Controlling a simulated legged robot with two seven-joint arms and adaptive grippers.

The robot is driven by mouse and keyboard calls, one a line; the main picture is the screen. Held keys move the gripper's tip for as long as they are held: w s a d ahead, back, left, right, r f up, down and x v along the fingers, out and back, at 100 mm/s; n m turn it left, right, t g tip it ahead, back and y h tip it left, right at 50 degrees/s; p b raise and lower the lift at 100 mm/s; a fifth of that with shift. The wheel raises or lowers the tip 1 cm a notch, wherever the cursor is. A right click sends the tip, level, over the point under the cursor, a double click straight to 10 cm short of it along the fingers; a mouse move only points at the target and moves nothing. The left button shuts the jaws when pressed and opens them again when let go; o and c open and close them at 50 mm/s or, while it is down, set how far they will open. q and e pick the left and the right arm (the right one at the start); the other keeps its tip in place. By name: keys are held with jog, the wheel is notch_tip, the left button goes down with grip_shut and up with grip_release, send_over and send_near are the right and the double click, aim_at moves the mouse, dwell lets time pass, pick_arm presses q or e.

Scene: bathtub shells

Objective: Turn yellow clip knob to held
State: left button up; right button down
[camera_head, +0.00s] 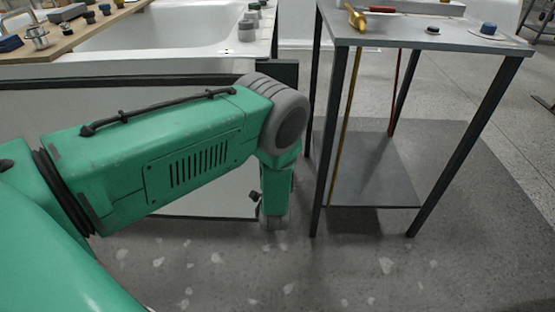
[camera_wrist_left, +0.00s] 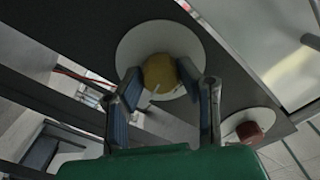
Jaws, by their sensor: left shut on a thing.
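The yellow clip knob (camera_wrist_left: 160,69) sits on a round pale disc (camera_wrist_left: 135,45) fixed to a dark panel in the left wrist view. It has a small light mark near its lower edge. My left gripper (camera_wrist_left: 168,82) has one blue-padded finger on each side of the knob and is shut on it. In the head view my green left arm reaches in from the left and bends down beside the table. The gripper's fingers and the knob are hidden there. My right gripper is in neither view.
A red-brown knob (camera_wrist_left: 249,131) on its own pale disc is close to the gripper's right. In the head view a grey table (camera_head: 440,36) with dark legs stands right of my arm. A white bathtub shell (camera_head: 165,28) lies behind my arm.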

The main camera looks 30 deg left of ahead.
pick_arm(q)
jog(key=shift+d+m, duration=0.15)
jog(key=shift+m, duration=1.05)
jog(key=o, duration=1.1)
jog(key=shift+w+f, duration=0.1)
jog(key=shift+o, duration=0.2)
jog(key=v, duration=1.2)
